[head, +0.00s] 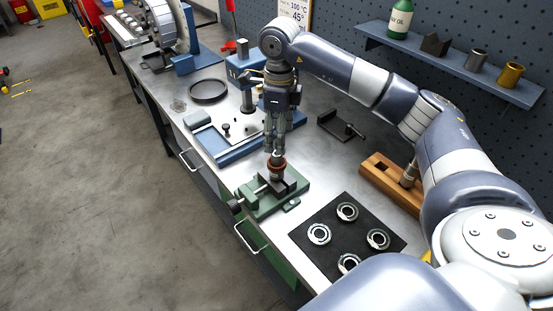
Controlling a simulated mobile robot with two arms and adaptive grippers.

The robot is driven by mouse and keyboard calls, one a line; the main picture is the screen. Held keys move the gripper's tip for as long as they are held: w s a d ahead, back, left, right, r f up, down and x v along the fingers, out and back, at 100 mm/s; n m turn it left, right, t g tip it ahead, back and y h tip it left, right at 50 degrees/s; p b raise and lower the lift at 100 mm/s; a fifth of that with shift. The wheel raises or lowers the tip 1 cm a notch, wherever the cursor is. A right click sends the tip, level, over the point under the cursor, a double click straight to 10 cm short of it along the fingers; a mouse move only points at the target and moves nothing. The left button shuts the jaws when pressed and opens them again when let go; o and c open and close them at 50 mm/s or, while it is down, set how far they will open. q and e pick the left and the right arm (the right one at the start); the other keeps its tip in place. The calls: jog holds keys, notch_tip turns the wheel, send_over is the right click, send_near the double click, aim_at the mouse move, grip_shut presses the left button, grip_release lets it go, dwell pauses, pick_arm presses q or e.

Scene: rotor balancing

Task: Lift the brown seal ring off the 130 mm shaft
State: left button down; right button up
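A reddish-brown ring (277,163), which looks like the seal ring, sits around the upper part of a short upright shaft (277,174). The shaft stands at the green vise (262,203); its length cannot be read. My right gripper (277,150) points straight down directly above the ring, with its fingertips close to the shaft's top. The fingers hide part of the shaft top. Whether they touch the ring or are closed cannot be told at this size. My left gripper is not in view.
A black mat (335,250) with several metal bearing rings lies in front right. A blue-edged plate fixture (225,135) stands behind the vise. A wooden block (378,178) is at right, below a blue wall shelf (440,62). A dark ring (194,97) lies farther back.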

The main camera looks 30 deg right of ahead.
aim_at(277, 157)
notch_tip(277, 157, down, 3)
jog(key=shift+f+p, duration=0.1)
jog(key=shift+p, duration=0.25)
jog(key=shift+a+f+p, duration=0.1)
jog(key=shift+f+p, duration=0.45)
jog(key=shift+f, duration=0.05)
jog(key=f+p, duration=0.1)
jog(key=f, duration=0.2)
jog(key=shift+w+a+f+p, duration=0.1)
jog(key=shift+a+f+p, duration=0.1)
jog(key=shift+p, duration=0.2)
jog(key=shift+f, duration=0.45)
jog(key=c, duration=1)
